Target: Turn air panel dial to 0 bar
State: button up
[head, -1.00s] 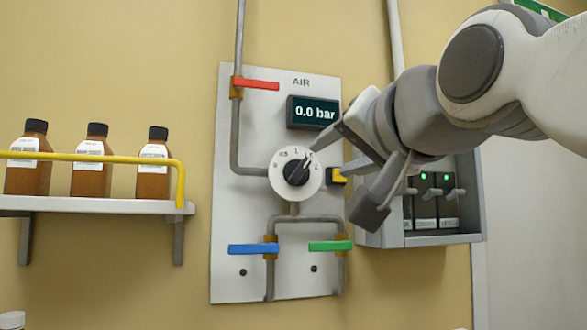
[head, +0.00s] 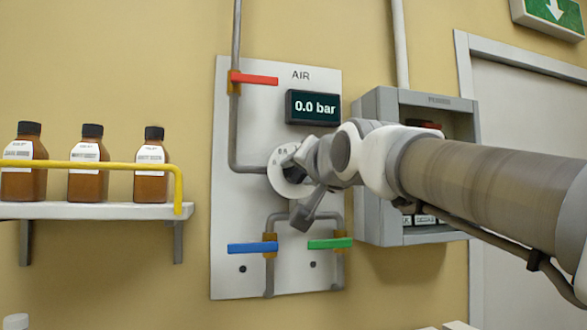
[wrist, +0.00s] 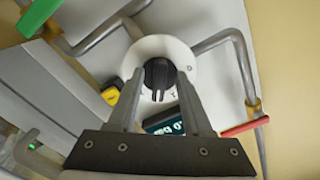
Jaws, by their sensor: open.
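The AIR panel (head: 232,210) is a white board on the wall with pipes and valves. Its display (head: 313,107) reads 0.0 bar. The round white dial (head: 280,181) is partly hidden behind my gripper (head: 297,178) in the head view. In the wrist view the dial's white face (wrist: 146,48) and black knob (wrist: 158,76) show between the fingers of my gripper (wrist: 157,82). The gripper is open, with one finger on each side of the knob. I cannot tell whether the fingers touch it. Most scale marks are hidden.
A red handle (head: 254,79) is at the panel's upper left; blue (head: 252,248) and green (head: 330,244) handles are below the dial. A grey breaker box (head: 368,170) stands to the right, behind my arm. A shelf (head: 90,210) with brown bottles is at the left.

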grip_shut()
jog(key=shift+n, duration=0.3)
dwell(0.3)
jog(key=n+b, duration=0.2)
jog(key=n, duration=0.1)
jog(key=shift+d+f+n, duration=0.15)
jog(key=shift+n, duration=0.15)
jog(key=n, duration=1.7)
jog(key=shift+w+d+r, duration=0.1)
jog(key=shift+d+r, duration=0.2)
jog(key=shift+d, duration=0.05)
